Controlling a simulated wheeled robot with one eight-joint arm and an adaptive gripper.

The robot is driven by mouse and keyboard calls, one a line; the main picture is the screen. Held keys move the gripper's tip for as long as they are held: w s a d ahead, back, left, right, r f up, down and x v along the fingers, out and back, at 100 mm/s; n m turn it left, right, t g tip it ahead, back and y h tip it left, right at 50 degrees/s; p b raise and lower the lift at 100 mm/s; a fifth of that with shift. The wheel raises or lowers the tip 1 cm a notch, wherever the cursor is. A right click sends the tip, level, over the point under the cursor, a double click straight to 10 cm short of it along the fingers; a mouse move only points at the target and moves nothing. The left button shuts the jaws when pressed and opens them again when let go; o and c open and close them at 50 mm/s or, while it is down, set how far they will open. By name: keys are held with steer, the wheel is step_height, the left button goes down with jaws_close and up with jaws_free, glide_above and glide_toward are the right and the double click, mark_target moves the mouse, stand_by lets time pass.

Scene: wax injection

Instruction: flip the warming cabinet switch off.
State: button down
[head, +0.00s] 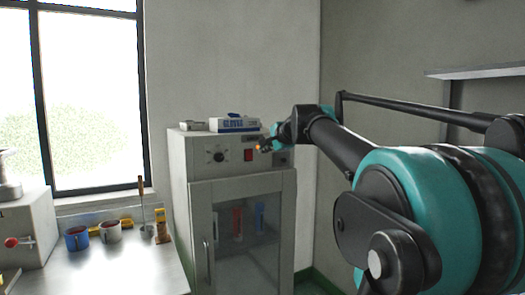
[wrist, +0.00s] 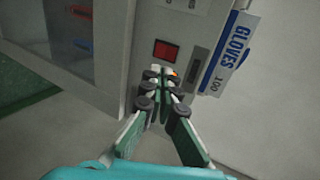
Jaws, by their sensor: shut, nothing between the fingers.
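The warming cabinet (head: 180,185) is a grey upright box with a glass door and a control panel on top. Its red switch (head: 248,155) sits on the panel, right of a black dial (head: 216,156). In the wrist view the red switch (wrist: 167,50) is just beyond my fingertips. My gripper (head: 264,147) is in front of the panel, just right of the switch in the head view. In the wrist view my gripper (wrist: 163,76) is shut and empty, its fingertips close to the switch. I cannot tell whether they touch the panel, or which way the switch is set.
A gloves box (head: 236,124) lies on the cabinet top; it also shows in the wrist view (wrist: 232,55). A wall shelf (head: 480,71) is at the right.

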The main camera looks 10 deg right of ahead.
mark_target(247, 155)
steer(key=x, duration=1.1)
steer(key=shift+w+a+f, duration=0.1)
steer(key=shift+w+a, duration=0.1)
steer(key=shift+w, duration=0.05)
steer(key=shift+f, duration=0.1)
steer(key=shift+w+a+f, duration=0.1)
steer(key=shift+w+f, duration=0.15)
steer(key=shift+w, duration=0.05)
steer(key=shift+r, duration=0.15)
steer(key=shift+r, duration=0.7)
